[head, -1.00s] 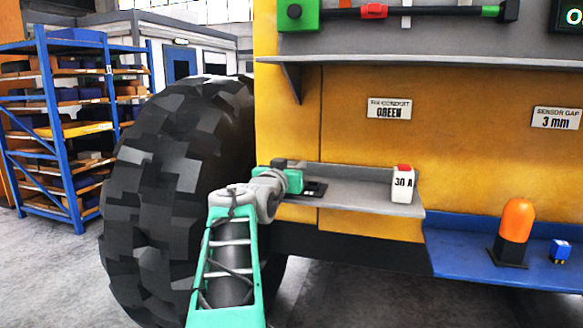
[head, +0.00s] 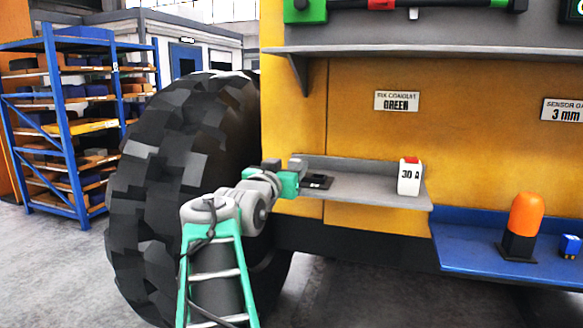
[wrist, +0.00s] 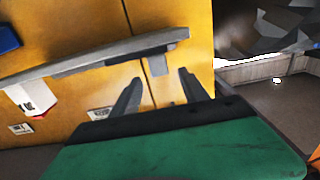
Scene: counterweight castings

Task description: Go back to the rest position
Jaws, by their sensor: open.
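My gripper (head: 316,181) is at the left end of a small grey shelf (head: 380,190) on the yellow machine body, in the head view. In the wrist view my gripper (wrist: 157,88) shows two dark fingers spread apart with nothing between them. The grey shelf (wrist: 95,57) runs across the wrist view just beyond the fingers. My green and grey arm reaches up from the bottom of the head view in front of the big tyre.
A white block marked 30 A (head: 410,177) stands on the shelf's right part. A large black tyre (head: 165,170) is close to my arm. A blue ledge (head: 460,250) holds an orange beacon (head: 524,220) and a small blue part (head: 570,245). A blue rack (head: 70,130) stands far left.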

